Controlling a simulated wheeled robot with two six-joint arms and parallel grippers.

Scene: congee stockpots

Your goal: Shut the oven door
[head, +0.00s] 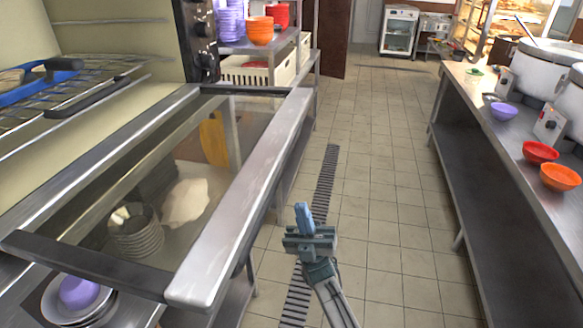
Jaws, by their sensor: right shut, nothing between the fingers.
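The oven (115,25) stands at the left with its door open. The oven door (262,155) is folded down about level, a dark-framed glass panel with a broad metal bar along its outer edge. Through the glass I see things on a shelf below. My right gripper (304,216) is shut and empty, just right of the door's outer edge, with floor behind it. It appears apart from the door; I cannot tell its height against the door. My left gripper is not in view.
Wire racks with a blue-handled item (45,80) are inside the oven. Orange bowls (260,31) and a cream crate (255,72) stand beyond it. A steel counter (480,110) with pots and bowls lines the right. The tiled aisle (385,150) between is clear.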

